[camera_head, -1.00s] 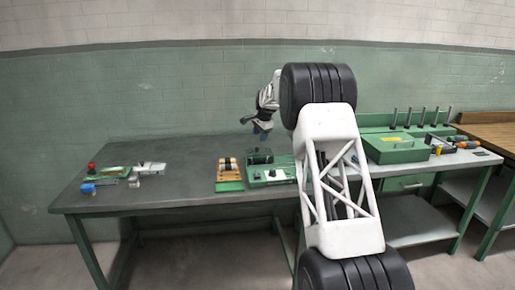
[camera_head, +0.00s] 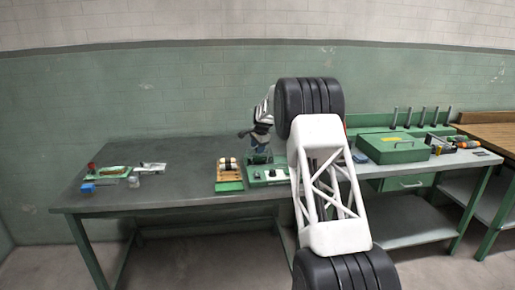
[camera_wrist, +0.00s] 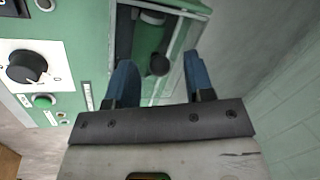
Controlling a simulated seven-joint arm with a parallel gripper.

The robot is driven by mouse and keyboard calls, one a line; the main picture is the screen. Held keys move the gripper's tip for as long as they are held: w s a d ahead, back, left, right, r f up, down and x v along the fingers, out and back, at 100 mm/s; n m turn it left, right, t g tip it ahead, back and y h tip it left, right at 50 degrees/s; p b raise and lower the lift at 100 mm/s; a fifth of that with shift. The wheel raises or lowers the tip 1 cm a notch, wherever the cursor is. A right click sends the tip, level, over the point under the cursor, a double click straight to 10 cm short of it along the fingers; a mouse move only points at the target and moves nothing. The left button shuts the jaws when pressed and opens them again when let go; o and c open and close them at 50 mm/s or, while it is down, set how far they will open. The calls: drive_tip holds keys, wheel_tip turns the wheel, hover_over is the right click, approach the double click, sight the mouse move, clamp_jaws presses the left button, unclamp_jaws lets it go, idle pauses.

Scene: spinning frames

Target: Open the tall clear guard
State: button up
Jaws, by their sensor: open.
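The clear guard (camera_wrist: 178,38) appears in the wrist view as a pale, see-through, box-like frame beside the green machine's control face (camera_wrist: 75,45). A dark round knob (camera_wrist: 158,64) and a pale cylinder show within its outline; I cannot tell whether the knob is on the guard or behind it. My gripper (camera_wrist: 158,66) is open, with one blue finger on each side of the guard's near part. I cannot tell whether either finger touches it. In the head view my gripper (camera_head: 262,147) is low over the back of the green machine (camera_head: 269,175), and the guard is mostly hidden.
The control face carries a black dial (camera_wrist: 32,67) and a green button (camera_wrist: 42,101). A wooden rack with spools (camera_head: 229,170) stands just left of the machine. A green box (camera_head: 393,148) sits at right. The table's middle left is clear.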

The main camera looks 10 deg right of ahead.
drive_tip(key=shift+c, duration=0.4)
clamp_jaws()
drive_tip(key=d, duration=1.2)
drive_tip(key=shift+d+f, duration=0.1)
drive_tip(key=shift+d, duration=0.25)
drive_tip(key=shift+o, duration=0.4)
unclamp_jaws()
drive_tip(key=v, duration=0.8)
